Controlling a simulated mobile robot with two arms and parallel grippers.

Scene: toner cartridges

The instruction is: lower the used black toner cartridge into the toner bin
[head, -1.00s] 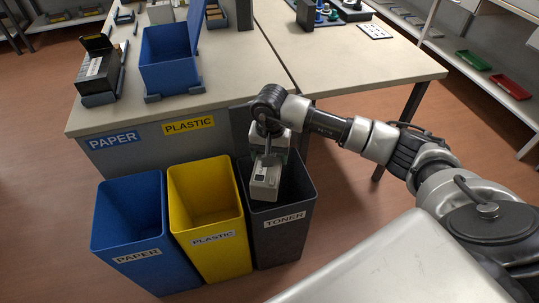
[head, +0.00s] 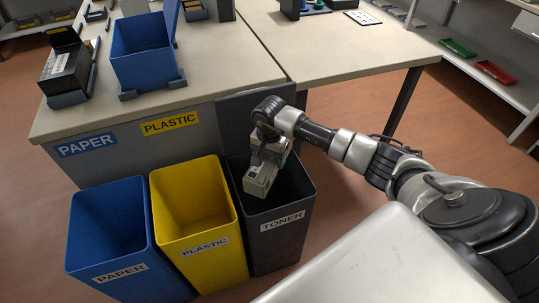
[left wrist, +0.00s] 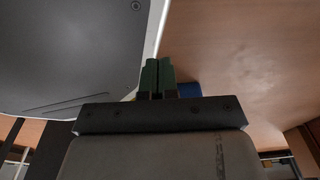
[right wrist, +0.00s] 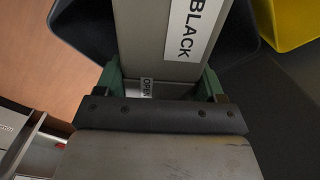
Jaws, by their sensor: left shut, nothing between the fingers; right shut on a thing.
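The used black toner cartridge is a grey box (head: 262,178) with a white label reading BLACK, clear in the right wrist view (right wrist: 150,40). My right gripper (right wrist: 160,85) is shut on it, one green finger on each side. In the head view my right gripper (head: 272,150) holds the cartridge over the mouth of the dark grey toner bin (head: 281,236), labelled TONER. The cartridge hangs tilted, its lower end near the bin's front left rim; whether it touches cannot be told. My left gripper (left wrist: 157,78) is shut and empty in the left wrist view.
The yellow plastic bin (head: 207,246) stands left of the toner bin, and the blue paper bin (head: 120,265) left of that. The table (head: 250,70) rises behind the bins, with a blue box (head: 145,62) and a black device (head: 65,72) on top.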

